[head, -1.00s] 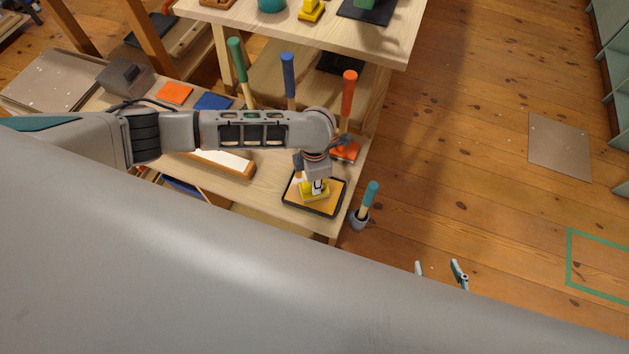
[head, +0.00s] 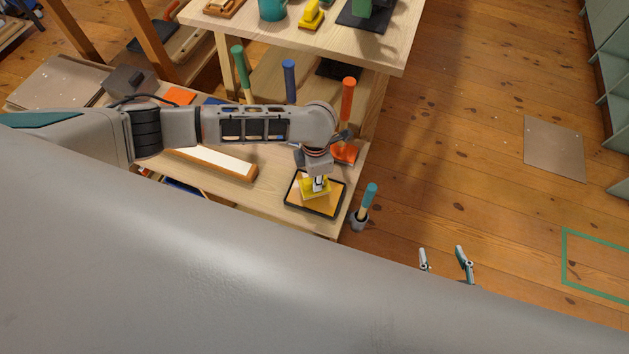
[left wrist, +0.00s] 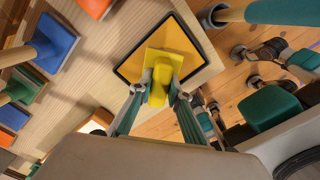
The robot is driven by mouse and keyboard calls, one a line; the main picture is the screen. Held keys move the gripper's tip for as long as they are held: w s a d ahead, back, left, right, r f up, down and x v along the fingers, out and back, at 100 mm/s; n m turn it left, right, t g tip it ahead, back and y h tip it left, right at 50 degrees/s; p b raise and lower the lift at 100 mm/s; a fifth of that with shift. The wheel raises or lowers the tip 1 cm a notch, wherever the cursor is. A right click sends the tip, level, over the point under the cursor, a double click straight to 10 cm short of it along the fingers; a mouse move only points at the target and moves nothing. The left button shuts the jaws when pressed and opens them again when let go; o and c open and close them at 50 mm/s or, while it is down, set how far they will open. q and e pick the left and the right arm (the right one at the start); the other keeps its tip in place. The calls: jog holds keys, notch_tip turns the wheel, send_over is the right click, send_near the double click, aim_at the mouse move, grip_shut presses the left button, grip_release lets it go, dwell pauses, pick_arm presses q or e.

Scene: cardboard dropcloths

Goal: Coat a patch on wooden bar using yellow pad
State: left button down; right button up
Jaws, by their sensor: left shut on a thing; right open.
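The yellow pad (head: 312,189) is a block with a handle, and my left gripper (head: 318,182) is shut on that handle. The pad is at the black-rimmed tray with a yellow-orange surface (head: 325,207); I cannot tell whether it touches that surface or hangs just above it. In the left wrist view the pad (left wrist: 163,66) shows between my fingertips, over the tray (left wrist: 198,57). The wooden bar (head: 235,171), with a white upper face, lies on the low bench left of the tray, partly behind my left arm. My right gripper (head: 445,263) is open and empty, low over the floor.
Tools with green, blue and orange (head: 348,95) handles stand behind the tray. A teal-handled tool (head: 368,196) stands in a grey cup beside the bench corner. A higher table (head: 390,45) stands behind. The floor to the right is mostly clear.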

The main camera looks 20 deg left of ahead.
pick_arm(q)
jog(key=shift+r+p, duration=1.15)
jog(key=shift+r, duration=0.65)
jog(key=shift+f, duration=0.1)
pick_arm(e)
jog(key=shift+t, duration=0.3)
jog(key=r, duration=0.1)
jog(key=w+r, duration=0.1)
jog(key=r, duration=0.2)
jog(key=shift+w, duration=0.25)
